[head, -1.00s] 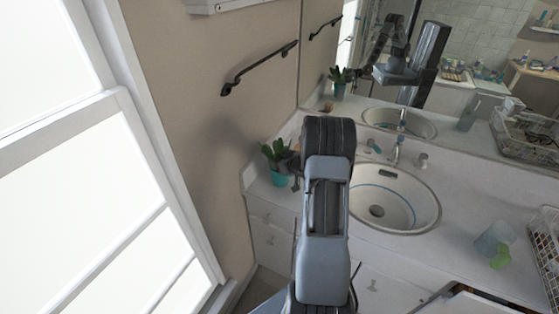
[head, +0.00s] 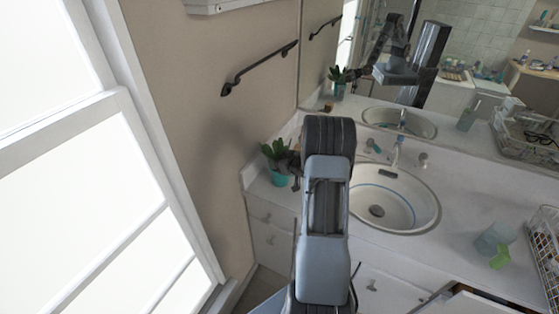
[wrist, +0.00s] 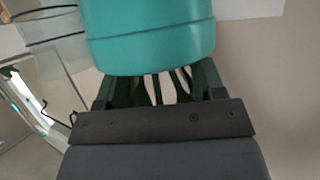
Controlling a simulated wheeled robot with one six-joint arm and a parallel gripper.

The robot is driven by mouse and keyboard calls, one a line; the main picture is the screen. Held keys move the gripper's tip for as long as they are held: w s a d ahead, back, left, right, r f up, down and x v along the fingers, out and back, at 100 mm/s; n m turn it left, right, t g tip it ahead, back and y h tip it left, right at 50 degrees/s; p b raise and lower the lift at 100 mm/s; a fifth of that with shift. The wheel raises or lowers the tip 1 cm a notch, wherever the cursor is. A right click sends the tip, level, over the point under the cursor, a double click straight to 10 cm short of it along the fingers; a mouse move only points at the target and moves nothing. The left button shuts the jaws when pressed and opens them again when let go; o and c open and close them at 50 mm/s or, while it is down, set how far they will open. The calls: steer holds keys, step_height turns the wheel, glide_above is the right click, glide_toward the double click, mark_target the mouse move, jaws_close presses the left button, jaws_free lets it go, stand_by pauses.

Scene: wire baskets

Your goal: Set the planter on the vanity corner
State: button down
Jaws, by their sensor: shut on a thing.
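The planter (head: 280,179) is a teal pot with a green leafy plant. In the head view it is at the left end of the white vanity top (head: 264,190), by the beige wall. My gripper (head: 296,165) is beside it on its right, partly hidden behind my arm. In the wrist view the teal pot (wrist: 150,35) fills the top middle, just beyond my gripper (wrist: 160,88), which is shut on the planter. The fingertips are hidden by the pot. I cannot tell whether the pot's base touches the vanity top.
The sink (head: 392,200) is right of my arm, with a faucet (head: 396,152) behind it. A mirror (head: 450,60) and a wall bar (head: 258,68) are behind.

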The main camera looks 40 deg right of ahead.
steer(key=shift+f+b, duration=0.5)
steer(key=shift+f, duration=0.05)
stand_by(1.0)
steer(key=shift+c, duration=1)
jaws_free()
steer(key=shift+o, duration=0.3)
steer(key=shift+f, duration=0.25)
steer(key=shift+s+r, duration=0.1)
steer(key=shift+r, duration=0.05)
steer(key=shift+p+v, duration=0.4)
steer(key=shift+v, duration=0.45)
steer(key=p+v, duration=0.2)
steer(key=v, duration=0.4)
steer(key=shift+s, duration=0.1)
